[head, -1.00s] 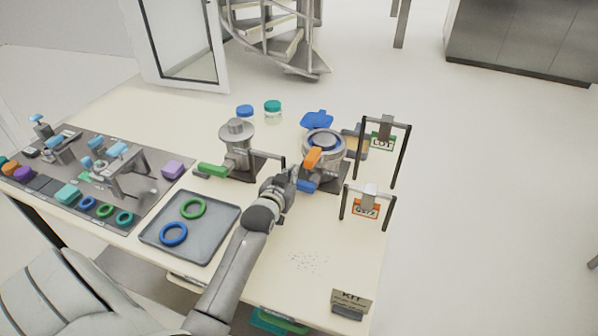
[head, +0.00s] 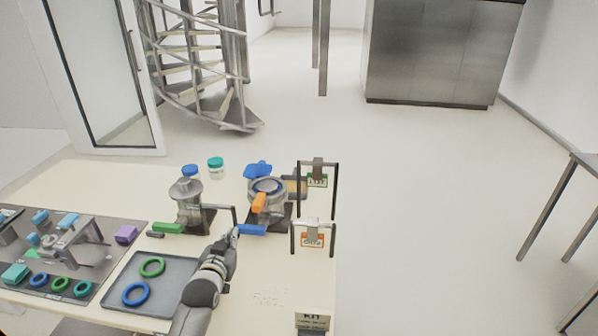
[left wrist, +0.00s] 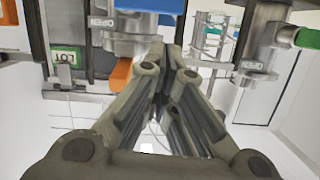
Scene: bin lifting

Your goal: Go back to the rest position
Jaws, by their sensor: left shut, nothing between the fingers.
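My left gripper (head: 232,238) is shut and empty over the table, just left of a blue handle (head: 251,230) on the right-hand metal device (head: 267,188). I cannot tell from the head view whether it touches the handle. In the left wrist view the closed fingers of my left gripper (left wrist: 170,58) point at the devices, with nothing between them. An orange handle (left wrist: 121,74) shows left of the fingers. My right gripper is in neither view.
A second device (head: 187,196) with a green handle (head: 167,228) stands to the left. A grey tray (head: 185,268) holds a green and a blue ring. Two sign frames (head: 316,165) (head: 312,225) stand at the table's right edge. The floor (head: 420,200) beyond is clear.

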